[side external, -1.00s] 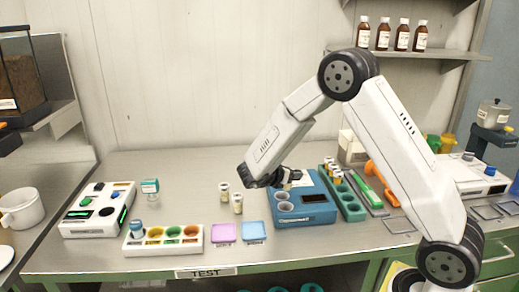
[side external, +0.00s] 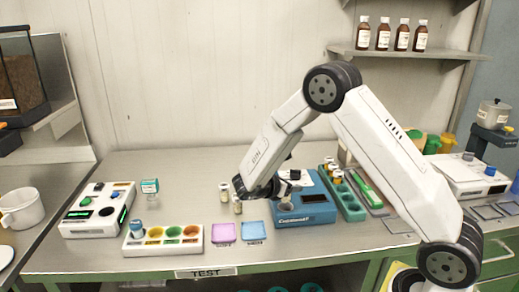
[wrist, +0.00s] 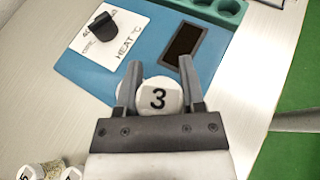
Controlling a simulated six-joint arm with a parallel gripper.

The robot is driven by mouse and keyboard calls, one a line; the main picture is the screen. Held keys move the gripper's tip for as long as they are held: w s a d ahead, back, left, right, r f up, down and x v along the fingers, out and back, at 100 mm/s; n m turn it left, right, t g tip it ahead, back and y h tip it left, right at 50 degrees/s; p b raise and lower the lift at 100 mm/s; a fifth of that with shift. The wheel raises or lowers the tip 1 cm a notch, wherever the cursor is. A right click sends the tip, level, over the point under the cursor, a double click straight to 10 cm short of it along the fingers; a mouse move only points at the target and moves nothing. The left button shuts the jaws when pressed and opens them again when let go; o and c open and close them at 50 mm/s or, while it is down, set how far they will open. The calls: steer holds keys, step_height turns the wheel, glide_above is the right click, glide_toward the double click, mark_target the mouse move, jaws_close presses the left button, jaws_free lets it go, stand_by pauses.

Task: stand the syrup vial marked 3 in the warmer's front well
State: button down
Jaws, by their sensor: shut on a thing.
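In the wrist view my gripper (wrist: 160,68) is shut on the syrup vial marked 3 (wrist: 158,97), whose white round cap faces the camera between the fingers. The vial's body is hidden below its cap. The blue warmer (wrist: 100,72) lies beyond the fingers, with a heat knob (wrist: 101,29) and a dark display (wrist: 184,43).
Two vials (side external: 224,192) (side external: 238,206) stand on the bench left of my gripper; capped vials also show in the wrist view (wrist: 30,172). A teal rack (side external: 352,208) with several vials stands right of the warmer. Purple (side external: 223,233) and blue (side external: 253,232) pads lie front left.

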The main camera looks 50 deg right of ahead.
mark_target(290, 198)
steer(key=shift+f, duration=1.8)
steer(key=shift+f, duration=0.6)
stand_by(0.4)
steer(key=shift+c, duration=2.4)
jaws_free()
steer(key=shift+a, duration=0.15)
steer(key=v, duration=1)
steer(key=shift+a+r, duration=0.3)
steer(key=shift+w, duration=0.15)
